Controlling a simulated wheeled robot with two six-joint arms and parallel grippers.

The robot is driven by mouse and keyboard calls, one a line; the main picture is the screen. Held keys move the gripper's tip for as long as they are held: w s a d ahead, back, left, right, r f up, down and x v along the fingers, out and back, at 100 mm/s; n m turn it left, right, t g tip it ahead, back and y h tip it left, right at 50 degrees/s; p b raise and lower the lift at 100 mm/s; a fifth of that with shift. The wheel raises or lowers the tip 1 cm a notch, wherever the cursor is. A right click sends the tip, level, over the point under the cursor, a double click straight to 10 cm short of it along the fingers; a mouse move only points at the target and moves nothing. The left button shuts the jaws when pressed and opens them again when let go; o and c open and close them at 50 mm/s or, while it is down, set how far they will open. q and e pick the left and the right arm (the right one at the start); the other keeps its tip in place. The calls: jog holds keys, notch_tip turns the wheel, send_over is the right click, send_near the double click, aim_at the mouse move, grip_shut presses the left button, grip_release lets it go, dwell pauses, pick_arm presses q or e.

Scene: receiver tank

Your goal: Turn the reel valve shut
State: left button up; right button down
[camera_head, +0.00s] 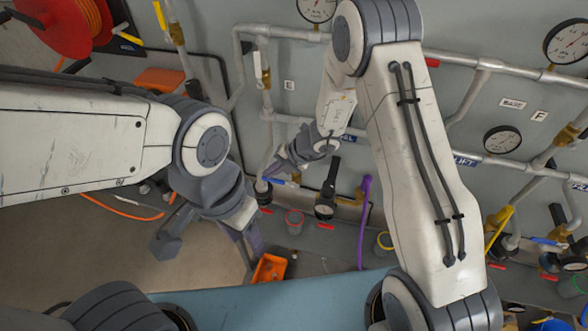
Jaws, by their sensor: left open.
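A red hose reel (68,28) with orange hose is at the upper left. To its right is a pipe valve (177,34) with a yellow handle (160,15); I cannot tell for sure that this is the reel valve, and no label shows on it. My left gripper (208,247) is open and empty, well below that valve, over the floor. My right gripper (280,163) is farther back, by the pipes, close above a blue-handled valve (273,181). Its fingers are small and partly overlapping, so its opening is unclear.
Grey pipes (245,75) and gauges (502,140) line the wall. Bare floor (110,245) lies at the lower left.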

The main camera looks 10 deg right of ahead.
jog(key=shift+a, duration=0.1)
dwell(0.6)
notch_tip(320, 180, up, 4)
jog(key=p, duration=0.4)
jog(key=shift+r, duration=0.25)
notch_tip(320, 180, up, 10)
jog(key=shift+f, duration=0.25)
